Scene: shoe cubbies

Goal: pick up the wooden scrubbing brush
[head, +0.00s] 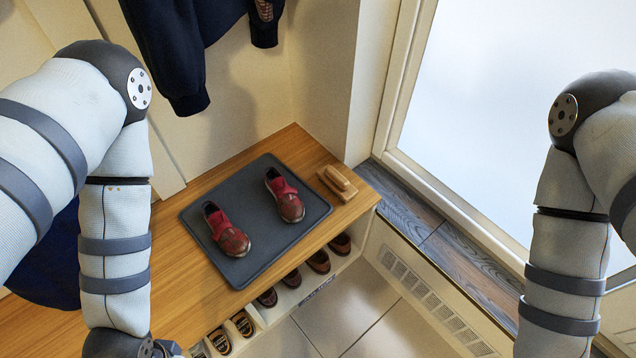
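The wooden scrubbing brush (338,182) lies on the right end of the wooden bench top, close to the wall corner. It is light brown, with a raised handle on its upper side. It sits just right of the dark grey mat and apart from the shoes. Nothing touches it from above. My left arm comes down at the left and my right arm at the right.
A dark grey mat (255,270) on the bench (172,262) carries a left red shoe (226,230) and a right red shoe (284,195). Several shoes stand in cubbies below. A dark jacket (190,50) hangs above. A wall corner rises behind the brush.

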